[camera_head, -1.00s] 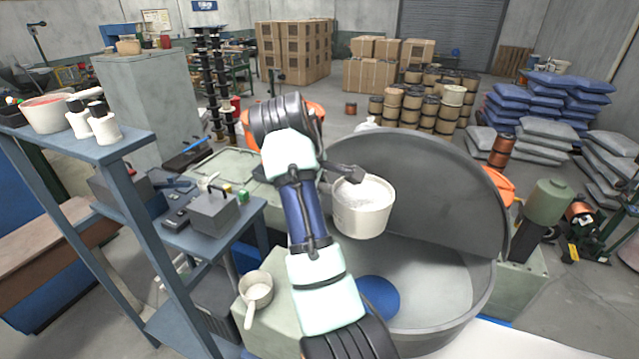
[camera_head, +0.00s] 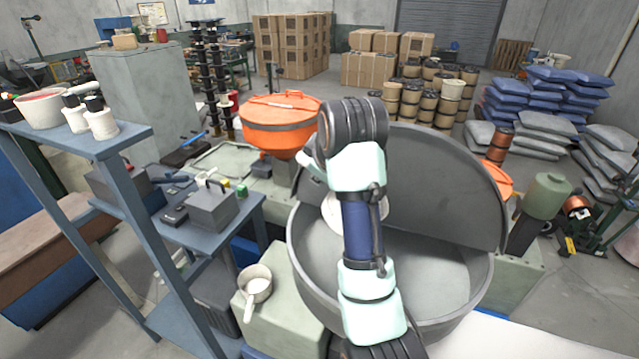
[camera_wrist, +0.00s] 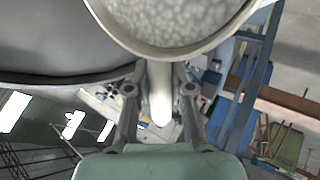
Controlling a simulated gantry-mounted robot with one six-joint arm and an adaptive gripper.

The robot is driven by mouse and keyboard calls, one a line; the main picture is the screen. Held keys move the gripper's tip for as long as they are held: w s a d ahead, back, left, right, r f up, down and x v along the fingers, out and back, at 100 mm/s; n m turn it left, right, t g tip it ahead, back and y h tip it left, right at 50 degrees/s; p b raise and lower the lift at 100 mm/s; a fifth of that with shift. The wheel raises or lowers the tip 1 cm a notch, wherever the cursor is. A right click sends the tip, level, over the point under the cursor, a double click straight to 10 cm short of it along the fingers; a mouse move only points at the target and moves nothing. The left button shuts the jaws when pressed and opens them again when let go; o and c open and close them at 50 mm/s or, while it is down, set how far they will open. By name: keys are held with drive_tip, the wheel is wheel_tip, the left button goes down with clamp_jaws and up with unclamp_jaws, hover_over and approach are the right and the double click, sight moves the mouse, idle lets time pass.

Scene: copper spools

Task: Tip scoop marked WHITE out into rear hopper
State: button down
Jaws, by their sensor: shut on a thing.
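My gripper (camera_wrist: 160,92) is shut on the handle of a pale scoop (camera_wrist: 240,18), with one finger on each side of it. The bowl is full of white granules, and part of it is cut off by the top of the wrist view. In the head view my arm hides most of the scoop (camera_head: 329,209); it is over the left part of the big grey tub. No marking is legible. An orange lidded hopper (camera_head: 279,125) stands behind and left of my arm. More orange (camera_head: 497,180) shows behind the tub's right side.
The open grey tub (camera_head: 306,262) has a raised lid (camera_head: 440,185). A second scoop (camera_head: 255,285) with white contents rests on a green box left of the tub. A blue shelf (camera_head: 95,138) stands at left. A green motor (camera_head: 548,194) is at right.

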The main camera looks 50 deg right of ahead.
drive_tip(key=s+d+m+t+b, duration=0.2)
drive_tip(key=s+m+t+b, duration=0.1)
drive_tip(key=s+t+b, duration=0.3)
drive_tip(key=s+d+m+t+h+b, duration=0.1)
drive_tip(key=s+d+m+t+b, duration=0.1)
drive_tip(key=s+t+b, duration=0.4)
drive_tip(key=s+m+b, duration=0.1)
drive_tip(key=s+b, duration=0.1)
drive_tip(key=s, duration=0.1)
drive_tip(key=shift+s+d+f+m, duration=0.15)
drive_tip(key=shift+f+m, duration=0.15)
idle(0.4)
idle(2.0)
drive_tip(key=b, duration=0.4)
drive_tip(key=shift+f, duration=0.25)
